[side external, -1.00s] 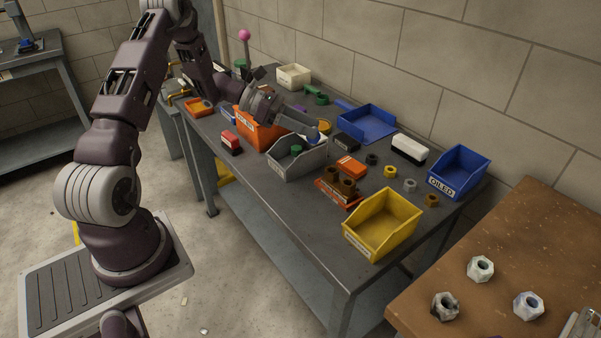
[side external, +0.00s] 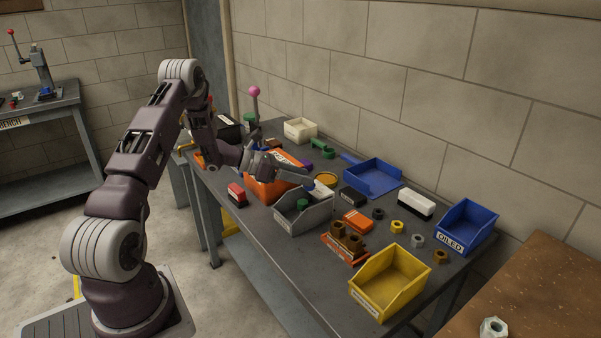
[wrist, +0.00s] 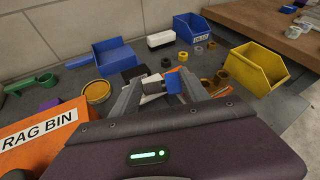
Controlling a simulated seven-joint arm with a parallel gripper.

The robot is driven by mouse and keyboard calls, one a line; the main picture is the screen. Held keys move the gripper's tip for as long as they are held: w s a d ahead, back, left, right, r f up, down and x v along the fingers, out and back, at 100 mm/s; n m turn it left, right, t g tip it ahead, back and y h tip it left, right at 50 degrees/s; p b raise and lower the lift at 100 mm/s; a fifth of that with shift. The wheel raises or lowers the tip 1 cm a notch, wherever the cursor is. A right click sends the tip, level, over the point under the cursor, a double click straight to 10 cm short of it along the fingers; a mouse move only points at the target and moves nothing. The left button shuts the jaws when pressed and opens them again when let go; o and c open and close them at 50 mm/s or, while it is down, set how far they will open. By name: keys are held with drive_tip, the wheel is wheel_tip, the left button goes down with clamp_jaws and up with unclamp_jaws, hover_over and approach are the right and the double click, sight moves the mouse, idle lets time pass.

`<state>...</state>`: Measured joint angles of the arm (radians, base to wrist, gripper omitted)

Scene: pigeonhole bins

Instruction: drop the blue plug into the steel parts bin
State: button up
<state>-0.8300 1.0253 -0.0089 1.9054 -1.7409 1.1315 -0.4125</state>
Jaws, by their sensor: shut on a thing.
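My gripper (side external: 309,184) is shut on the blue plug (wrist: 173,84), which sits between the fingertips with a grey part beside it in the wrist view. In the side view only a little blue (side external: 308,183) shows at the fingertips. The grey steel bin (side external: 291,222) stands on the bench just below the fingertips, open at the top, with a green piece (side external: 302,204) in it. The plug appears to be above this bin's back part; the exact height is hard to tell. In the wrist view the gripper mostly hides the bin.
An orange rag bin (wrist: 28,140) stands beside the grey bin, under my wrist. A yellow bin (side external: 377,298), blue bin (side external: 466,228) and blue tray (side external: 372,176) stand farther right. Several nuts, blocks and an orange holder (side external: 345,249) crowd the bench between them.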

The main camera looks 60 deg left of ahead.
drive_tip(key=o, duration=1.6)
drive_tip(key=shift+o, duration=0.2)
drive_tip(key=shift+s, duration=0.1)
drive_tip(key=v, duration=0.7)
